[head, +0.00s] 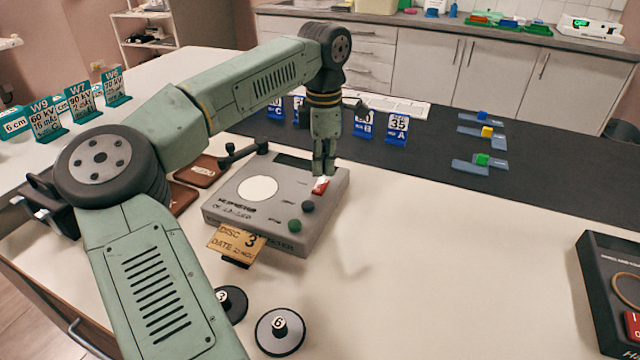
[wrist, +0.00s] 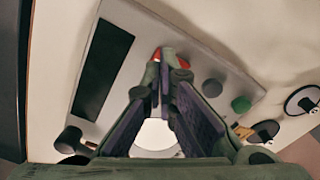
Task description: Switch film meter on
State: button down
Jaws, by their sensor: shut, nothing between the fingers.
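The film meter (head: 232,213) is a grey box on the white table, with a white disc, a dark display strip and two knobs, one dark and one green, on its top. A red and white rocker switch (head: 320,186) sits near its right side. My gripper (head: 322,172) is shut and empty, pointing down with its fingertips right at the switch. In the wrist view my fingertips (wrist: 168,60) cover most of the switch, and only bits of red (wrist: 157,54) show beside them. I cannot tell whether they touch it or how it is set.
Two round numbered weights (head: 280,331) stand in front. A dark device (head: 605,290) is at right. The table between is clear.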

aim_at(323, 182)
jog(key=shift+f+b, duration=0.65)
jog(key=shift+f, duration=0.6)
dwell(0.8)
jog(key=shift+r+p, duration=2.9)
jog(key=shift+r, duration=0.65)
jog(key=shift+s+f, duration=0.1)
